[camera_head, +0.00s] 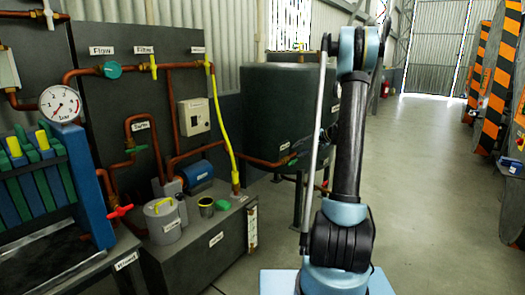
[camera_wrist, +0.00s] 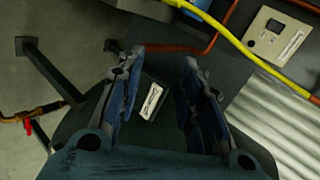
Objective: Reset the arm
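My arm stands upright at the right of centre in the head view, with its bend at the top. My gripper (camera_wrist: 163,72) shows in the wrist view with its two blue-grey fingers apart. Nothing is between the fingers close up. Beyond the gap lies a dark surface with a white label (camera_wrist: 151,101), and I cannot tell how far off it is. In the head view my gripper is mostly hidden behind my arm, near the dark green tank (camera_head: 285,105).
At left stand a dark panel with copper pipes (camera_head: 137,165), a pressure gauge (camera_head: 60,103), a yellow hose (camera_head: 222,130) and a grey lidded pot (camera_head: 162,221) on a bench. Orange-black striped panels (camera_head: 495,85) line the right. Open floor (camera_head: 430,180) lies between.

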